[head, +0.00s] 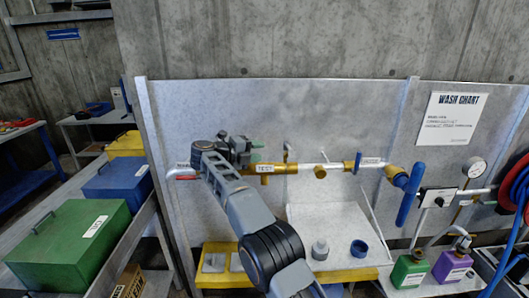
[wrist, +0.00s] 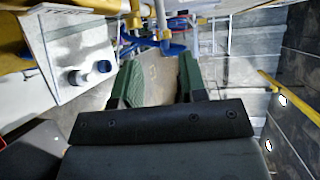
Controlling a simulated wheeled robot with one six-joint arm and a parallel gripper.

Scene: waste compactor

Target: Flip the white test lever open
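A brass fitting with a TEST label (head: 265,168) sits on the pipe along the grey panel. A thin white rod (head: 324,156) stands up from the pipe to its right; I cannot tell whether it is the test lever. My gripper (head: 255,157) is in front of the pipe, just above and left of the TEST label in the head view, and covers part of the pipe there. In the wrist view its green fingers (wrist: 155,82) are apart, with nothing held between them. Contact with the pipe cannot be told.
A red handle (head: 187,177) is at the pipe's left end and a long blue handle (head: 409,194) at its right.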

